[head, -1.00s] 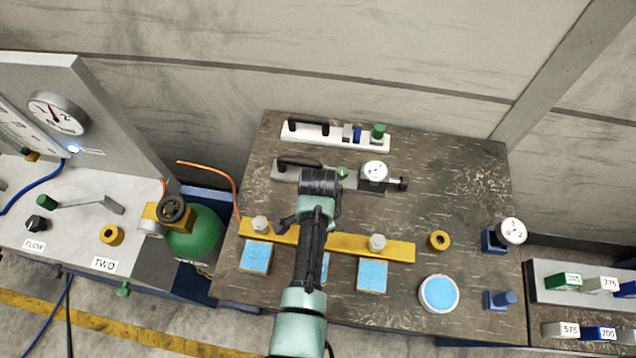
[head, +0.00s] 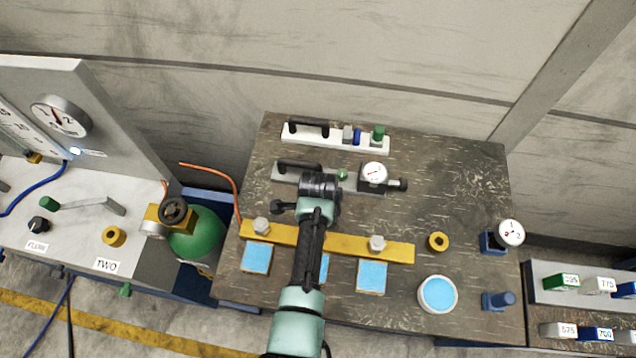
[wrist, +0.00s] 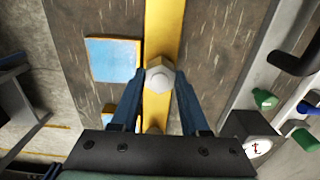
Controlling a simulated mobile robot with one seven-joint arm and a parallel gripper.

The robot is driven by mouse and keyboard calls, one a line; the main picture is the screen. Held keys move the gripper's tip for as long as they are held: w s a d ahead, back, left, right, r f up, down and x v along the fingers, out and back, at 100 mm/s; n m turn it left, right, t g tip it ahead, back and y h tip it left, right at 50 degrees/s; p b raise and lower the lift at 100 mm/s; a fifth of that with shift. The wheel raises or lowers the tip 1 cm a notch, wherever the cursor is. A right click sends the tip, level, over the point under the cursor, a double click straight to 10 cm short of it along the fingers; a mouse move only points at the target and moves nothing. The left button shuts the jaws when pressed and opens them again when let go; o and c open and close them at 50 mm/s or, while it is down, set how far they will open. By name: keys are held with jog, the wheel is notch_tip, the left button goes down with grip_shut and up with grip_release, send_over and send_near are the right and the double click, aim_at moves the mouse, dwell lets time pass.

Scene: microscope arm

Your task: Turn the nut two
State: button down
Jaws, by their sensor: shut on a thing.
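A pale hex nut (wrist: 160,78) sits on a yellow bar (wrist: 165,30) in the wrist view. The two blue fingers of my gripper (wrist: 163,80) are shut on it, one on each side. In the head view my arm covers this nut and the fingertips. It appears to be the middle nut of the yellow bar (head: 345,246). The left nut (head: 261,226) and the right nut (head: 377,243) stand on the bar to either side of my arm.
Blue pads (head: 257,258) lie in front of the bar. Behind it are a grey fixture with a gauge (head: 374,172) and a white block with a black handle (head: 300,126).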

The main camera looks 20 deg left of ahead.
jog(key=shift+w, duration=0.1)
jog(key=shift+c, duration=2)
grip_release()
jog(key=shift+r, duration=0.15)
notch_tip(320, 180, up, 13)
jog(key=b, duration=0.1)
